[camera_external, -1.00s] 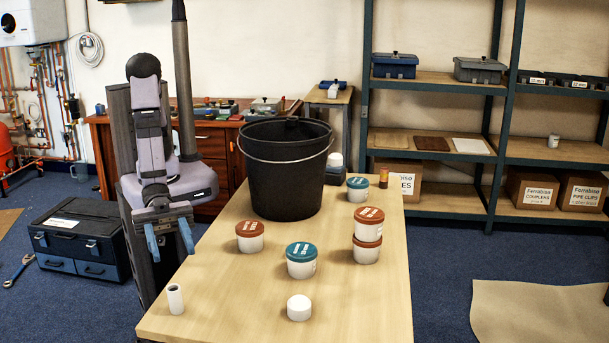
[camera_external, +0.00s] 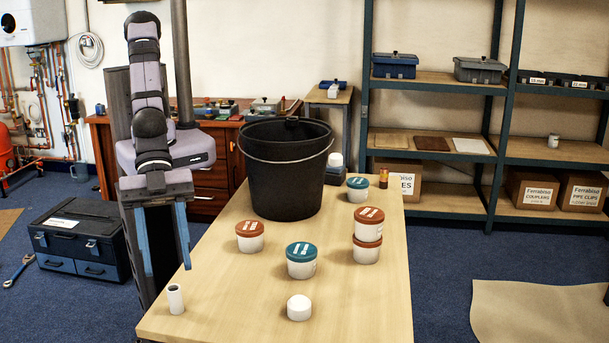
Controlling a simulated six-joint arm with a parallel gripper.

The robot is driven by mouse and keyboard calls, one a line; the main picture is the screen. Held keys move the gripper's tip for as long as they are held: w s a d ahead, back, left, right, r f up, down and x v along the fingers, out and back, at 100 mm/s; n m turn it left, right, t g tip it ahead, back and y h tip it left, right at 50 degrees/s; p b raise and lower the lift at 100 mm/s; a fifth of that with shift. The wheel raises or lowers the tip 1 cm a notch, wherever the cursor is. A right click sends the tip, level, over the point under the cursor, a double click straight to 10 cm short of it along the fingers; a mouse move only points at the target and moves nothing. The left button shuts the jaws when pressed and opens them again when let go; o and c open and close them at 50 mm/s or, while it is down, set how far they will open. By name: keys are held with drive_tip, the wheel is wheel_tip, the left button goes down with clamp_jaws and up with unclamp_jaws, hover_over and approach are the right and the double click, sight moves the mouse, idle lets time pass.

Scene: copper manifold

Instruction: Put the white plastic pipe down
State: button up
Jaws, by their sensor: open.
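The white plastic pipe (camera_external: 176,299) is a short tube with an open top. It stands upright on the wooden table (camera_external: 222,311) near its front left corner. My gripper (camera_external: 167,270) has two long blue fingers pointing down, spread apart with nothing between them. In the picture the fingertips show above the pipe and apart from it. How far they are from the pipe in depth I cannot tell.
A black bucket (camera_external: 285,170) stands at the table's back. Several tubs with red or teal lids and a plain white cap (camera_external: 299,307) stand to its front and right. The table between the pipe and the white cap is clear. A dark toolbox (camera_external: 82,240) sits on the floor at left.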

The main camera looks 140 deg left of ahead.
sight(173, 290)
drive_tip(key=s+a+f+g+y, duration=0.1)
drive_tip(key=s+a+f+g, duration=0.3)
drive_tip(key=s, duration=0.4)
drive_tip(key=shift+s+d+p+x, duration=0.1)
drive_tip(key=shift+d+p+x, duration=0.2)
drive_tip(key=shift+x, duration=1.15)
drive_tip(key=shift+s+d+p+x, duration=0.2)
drive_tip(key=shift+p+x, duration=0.25)
drive_tip(key=shift+x, duration=1.05)
drive_tip(key=shift+s+d+p+x, duration=0.1)
drive_tip(key=shift+d+p+x, duration=0.2)
drive_tip(key=shift+x, duration=1.15)
drive_tip(key=shift+f, duration=0.1)
clamp_jaws()
